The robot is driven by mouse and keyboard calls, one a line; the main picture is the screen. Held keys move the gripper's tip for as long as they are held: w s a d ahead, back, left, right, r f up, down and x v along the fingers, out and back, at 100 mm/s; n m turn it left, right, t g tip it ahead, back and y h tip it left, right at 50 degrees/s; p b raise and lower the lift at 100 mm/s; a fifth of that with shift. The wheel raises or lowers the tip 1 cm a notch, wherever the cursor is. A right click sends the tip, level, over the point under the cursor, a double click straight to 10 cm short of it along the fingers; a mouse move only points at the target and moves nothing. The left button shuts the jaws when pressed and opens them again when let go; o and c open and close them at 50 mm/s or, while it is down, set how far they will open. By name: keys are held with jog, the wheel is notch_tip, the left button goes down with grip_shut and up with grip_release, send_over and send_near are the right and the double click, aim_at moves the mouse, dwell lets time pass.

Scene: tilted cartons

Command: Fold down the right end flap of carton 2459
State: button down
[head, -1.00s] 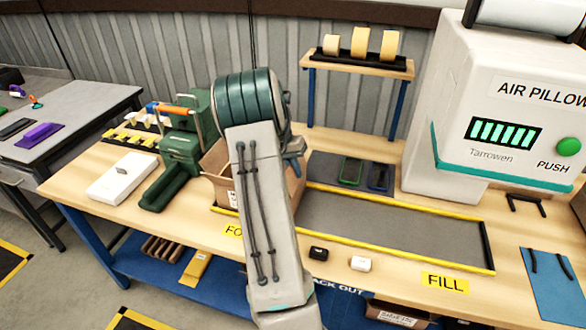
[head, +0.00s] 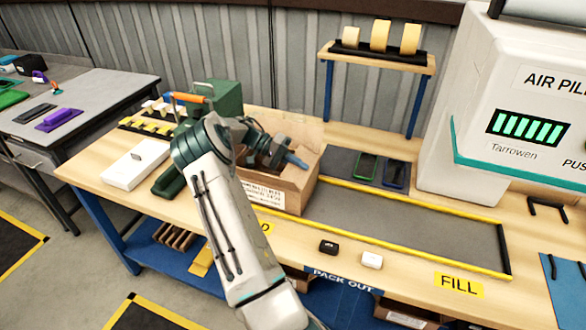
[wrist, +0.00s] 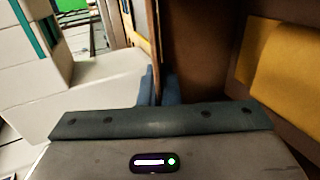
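The open brown carton (head: 282,190), with a printed label on its front, stands on the bench. A tall brown panel (head: 298,132) rises at its back. My gripper (head: 297,160) is at the carton's right part, its blue fingertips pointing right and down. In the wrist view my gripper's fingers (wrist: 160,86) are close together, with a thin brown cardboard panel (wrist: 155,30) seen edge-on in line with the narrow gap between them. Whether they clamp it is unclear. The carton's inside is to the right there. My arm hides the carton's left side, and the right end flap is hard to make out.
A green tool with an orange handle (head: 188,98) and a white box (head: 134,164) stand left of the carton. A yellow-edged grey mat (head: 400,225) lies to the right, mostly clear, before the air pillow machine (head: 470,140). A tape rack (head: 378,55) stands behind.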

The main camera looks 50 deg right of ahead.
jog(key=shift+f+g, duration=0.2)
jog(key=shift+g, duration=0.1)
dwell(0.4)
jog(key=c, duration=1.6)
grip_release()
jog(key=shift+c, duration=0.2)
jog(key=shift+r, duration=0.1)
